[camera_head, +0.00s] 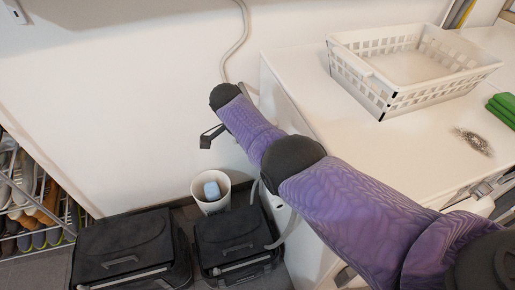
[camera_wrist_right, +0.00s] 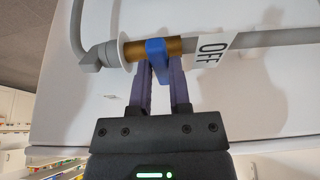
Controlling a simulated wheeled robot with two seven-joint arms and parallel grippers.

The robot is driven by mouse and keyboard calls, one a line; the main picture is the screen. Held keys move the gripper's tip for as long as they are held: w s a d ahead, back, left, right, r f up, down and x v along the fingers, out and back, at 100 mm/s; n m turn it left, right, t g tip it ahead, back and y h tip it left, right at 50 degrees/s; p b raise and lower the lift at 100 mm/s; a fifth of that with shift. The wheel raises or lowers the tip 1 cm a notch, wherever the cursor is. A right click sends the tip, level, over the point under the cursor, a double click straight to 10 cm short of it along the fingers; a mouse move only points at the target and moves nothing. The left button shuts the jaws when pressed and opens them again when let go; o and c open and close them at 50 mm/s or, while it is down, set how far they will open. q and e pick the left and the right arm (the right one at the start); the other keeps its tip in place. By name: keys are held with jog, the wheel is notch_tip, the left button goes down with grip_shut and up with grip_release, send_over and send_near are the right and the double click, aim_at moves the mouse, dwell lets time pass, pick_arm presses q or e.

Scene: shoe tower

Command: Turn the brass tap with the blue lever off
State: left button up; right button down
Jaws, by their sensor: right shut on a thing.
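The brass tap (camera_wrist_right: 133,50) shows in the right wrist view, on a grey pipe running across the wall. Its blue lever (camera_wrist_right: 156,54) points down from the brass body, crosswise to the pipe in the picture. My right gripper (camera_wrist_right: 160,72) has its two purple fingers on either side of the lever and is shut on it. A white tag reading OFF (camera_wrist_right: 212,48) hangs on the pipe right of the tap. In the head view my purple right arm reaches up-left to the wall, and the tap cannot be made out there. My left gripper is in neither view.
A white counter (camera_head: 300,75) with a white basket (camera_head: 400,70) and green cloths (camera_head: 503,107) stands right of the wall. Two black cases (camera_head: 125,250) and a bin (camera_head: 211,196) sit on the floor below my arm. A shoe rack (camera_head: 35,205) stands left.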

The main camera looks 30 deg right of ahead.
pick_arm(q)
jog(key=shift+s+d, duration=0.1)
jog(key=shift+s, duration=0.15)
pick_arm(e)
jog(key=shift+d, duration=0.1)
jog(key=c, duration=0.6)
grip_release()
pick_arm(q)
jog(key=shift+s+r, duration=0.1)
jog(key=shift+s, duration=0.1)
pick_arm(e)
jog(key=shift+o, duration=0.2)
jog(key=shift+r, duration=0.1)
